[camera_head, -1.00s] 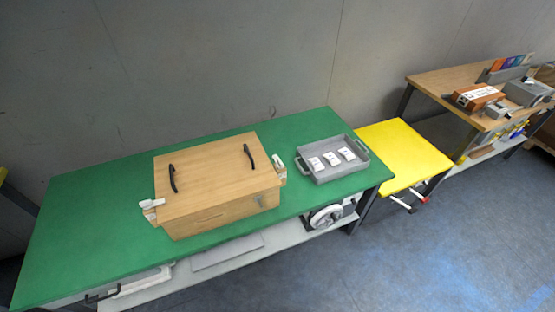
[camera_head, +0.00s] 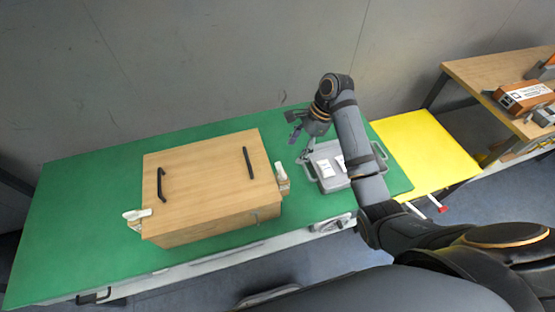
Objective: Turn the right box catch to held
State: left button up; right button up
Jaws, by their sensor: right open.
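A light wooden box (camera_head: 205,190) with two black handles on its lid stands on the green table (camera_head: 80,220). The right box catch (camera_head: 282,176) is a pale piece on the box's right side. A similar left catch (camera_head: 136,218) is on the left side. The exact setting of either catch is too small to tell. My right gripper (camera_head: 299,142) is open and empty. It hangs above the table, beyond and a little right of the right catch, apart from it, near the grey tray. My left gripper is out of view.
A grey tray (camera_head: 318,184) with white cards stands right of the box, partly hidden by my right arm. A yellow table (camera_head: 425,145) adjoins on the right. A wooden bench (camera_head: 490,75) with an orange-brown box (camera_head: 524,97) is farther right. The green table's left side is clear.

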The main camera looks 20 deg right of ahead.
aim_at(283, 172)
jog(key=x, duration=0.6)
jog(key=p+x, duration=0.1)
jog(key=x, duration=0.2)
jog(key=shift+s+a, duration=0.2)
jog(key=shift+s, duration=0.15)
jog(key=shift+s+a+f, duration=0.15)
jog(key=shift+a+f, duration=0.15)
jog(key=shift+f, duration=0.2)
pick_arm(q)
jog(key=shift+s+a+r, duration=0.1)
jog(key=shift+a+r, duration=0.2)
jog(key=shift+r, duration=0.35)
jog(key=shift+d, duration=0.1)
